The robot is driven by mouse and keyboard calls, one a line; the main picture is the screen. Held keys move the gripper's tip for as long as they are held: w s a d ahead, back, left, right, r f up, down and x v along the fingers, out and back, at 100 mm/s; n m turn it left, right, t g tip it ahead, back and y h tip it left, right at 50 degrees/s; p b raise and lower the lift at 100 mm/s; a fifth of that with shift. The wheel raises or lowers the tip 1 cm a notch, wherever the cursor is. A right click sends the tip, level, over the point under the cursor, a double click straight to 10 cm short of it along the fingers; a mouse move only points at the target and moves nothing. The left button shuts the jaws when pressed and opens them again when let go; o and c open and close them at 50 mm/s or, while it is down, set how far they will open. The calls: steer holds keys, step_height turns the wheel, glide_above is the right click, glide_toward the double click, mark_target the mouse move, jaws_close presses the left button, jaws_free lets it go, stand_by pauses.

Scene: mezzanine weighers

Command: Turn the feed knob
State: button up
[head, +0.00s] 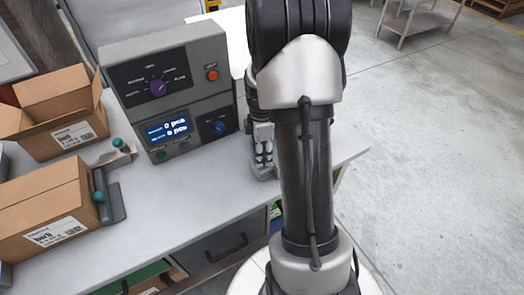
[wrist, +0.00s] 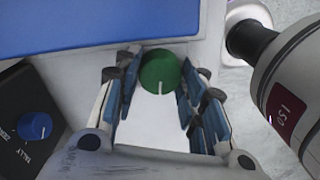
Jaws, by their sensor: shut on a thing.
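A green round knob (wrist: 159,72) with a white pointer line shows in the wrist view, the line pointing down in the picture. My gripper (wrist: 160,80) has its blue-padded fingers on both sides of the knob and is shut on it. No feed label is readable beside the green knob. In the head view my gripper (head: 263,150) is just right of the grey control box (head: 167,44), partly behind my arm, and the green knob is hidden there. The box carries a purple knob (head: 158,88) and a blue knob (head: 218,127).
A blue knob marked with tally lettering (wrist: 35,126) is at the left in the wrist view. The box has a lit display (head: 168,130) and an orange button (head: 212,75).

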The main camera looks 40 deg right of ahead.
steer(key=m+p, duration=0.1)
steer(key=m, duration=0.3)
steer(key=shift+p, duration=0.3)
steer(key=m+p, duration=0.1)
steer(key=m, duration=0.3)
steer(key=shift+s+m, duration=0.1)
steer(key=shift+m, duration=0.3)
steer(key=m+p, duration=0.1)
steer(key=m, duration=0.3)
steer(key=shift+m+t, duration=0.3)
steer(key=m+p, duration=0.1)
steer(key=m, duration=0.2)
steer(key=shift+m, duration=0.3)
steer(key=m+p, duration=0.1)
steer(key=m, duration=0.3)
steer(key=shift+m, duration=0.3)
steer(key=m+p, duration=0.1)
steer(key=m, duration=0.2)
steer(key=shift+a+m+t, duration=0.1)
steer(key=shift+m+t, duration=0.2)
steer(key=m+p, duration=0.2)
steer(key=m, duration=0.2)
steer(key=shift+m+h+p, duration=0.3)
steer(key=shift+m+p, duration=0.1)
steer(key=shift+m, duration=1.3)
